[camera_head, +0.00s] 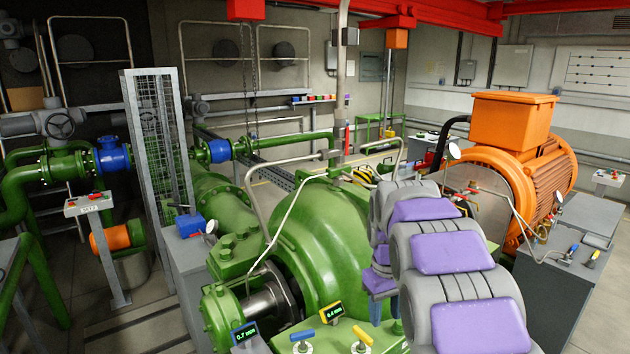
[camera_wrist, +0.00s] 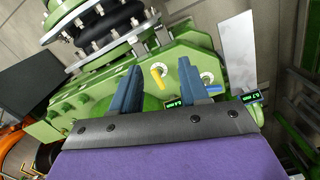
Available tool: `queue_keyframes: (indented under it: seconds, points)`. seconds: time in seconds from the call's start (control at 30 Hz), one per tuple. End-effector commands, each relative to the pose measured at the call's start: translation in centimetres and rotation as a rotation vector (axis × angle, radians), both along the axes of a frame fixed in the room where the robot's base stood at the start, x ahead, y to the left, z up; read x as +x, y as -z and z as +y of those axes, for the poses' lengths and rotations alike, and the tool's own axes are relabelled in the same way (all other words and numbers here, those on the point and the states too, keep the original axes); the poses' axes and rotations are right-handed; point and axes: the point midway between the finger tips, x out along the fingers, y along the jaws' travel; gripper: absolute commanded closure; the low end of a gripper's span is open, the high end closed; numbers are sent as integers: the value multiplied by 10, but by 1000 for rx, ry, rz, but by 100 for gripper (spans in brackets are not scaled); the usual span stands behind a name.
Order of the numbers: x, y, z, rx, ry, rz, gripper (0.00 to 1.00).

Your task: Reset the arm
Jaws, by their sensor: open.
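My arm, grey with purple pads, is bent and reaches in from the lower right of the head view. My gripper (camera_head: 384,308) points down over the right side of the green split case pump (camera_head: 335,240). In the wrist view, my gripper's two blue-grey fingers (camera_wrist: 158,78) stand wide apart with nothing held between them. Beyond them are a yellow handle (camera_wrist: 158,79) and a blue handle (camera_wrist: 213,90). These handles also show in the head view, yellow (camera_head: 362,336) and blue (camera_head: 303,336). Whether a finger touches anything is unclear.
Two small displays (camera_head: 244,333) (camera_head: 331,312) stand by the handles. A large orange motor (camera_head: 530,165) is at the right, with a grey cabinet (camera_head: 560,275) before it. Thin pipes (camera_head: 290,210) arch over the pump. Green piping and a mesh guard (camera_head: 160,140) fill the left.

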Motion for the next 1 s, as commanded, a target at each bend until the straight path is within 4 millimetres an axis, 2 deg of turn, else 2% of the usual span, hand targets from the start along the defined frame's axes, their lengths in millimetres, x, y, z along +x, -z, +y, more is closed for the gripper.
queue_keyframes:
  seconds: [0.03, 0.2, 0.47, 0.8, 1.0]
  points:
    - [-18, -1, 0, -1, 20, 1, 55]
    - [-73, 0, -1, -3, 93, 13, 55]
    - [-164, 15, 1, -4, 190, 35, 55]
    - [-290, 59, 8, 1, 296, 67, 55]
    - [-352, 90, 11, -1, 340, 86, 55]
